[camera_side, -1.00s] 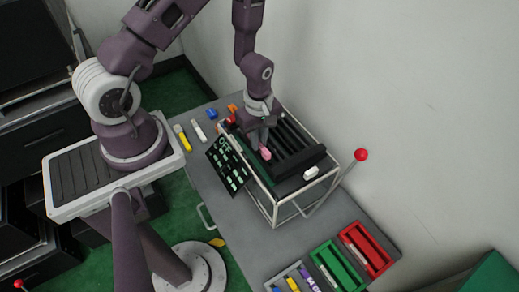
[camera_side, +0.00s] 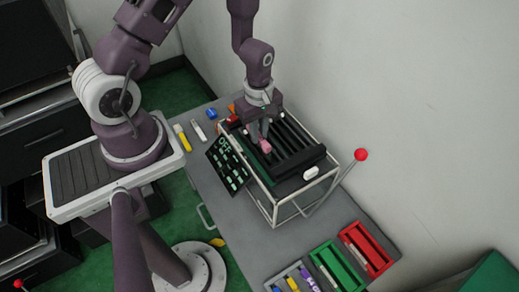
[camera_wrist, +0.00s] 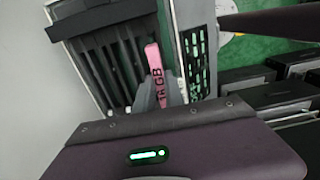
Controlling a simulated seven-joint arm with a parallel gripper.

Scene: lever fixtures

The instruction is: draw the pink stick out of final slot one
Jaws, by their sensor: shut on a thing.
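The pink stick (camera_side: 265,146) shows at the near-left end of the black slotted rack (camera_side: 299,147). My gripper (camera_side: 260,138) is over the rack's left side and shut on the pink stick. In the wrist view the stick (camera_wrist: 155,72) stands out between my fingers, with dark letters on its face, beside the rack's slots (camera_wrist: 112,60). The fingers hide its lower end, so I cannot tell how much of it is still in a slot.
A panel with green markings (camera_side: 227,163) leans at the rack's left. A white wire frame (camera_side: 290,206) surrounds the rack, with a red-knobbed lever (camera_side: 361,155) at its right. Green (camera_side: 337,268) and red (camera_side: 366,249) trays lie at the front. A white piece (camera_side: 311,172) sits at the rack's corner.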

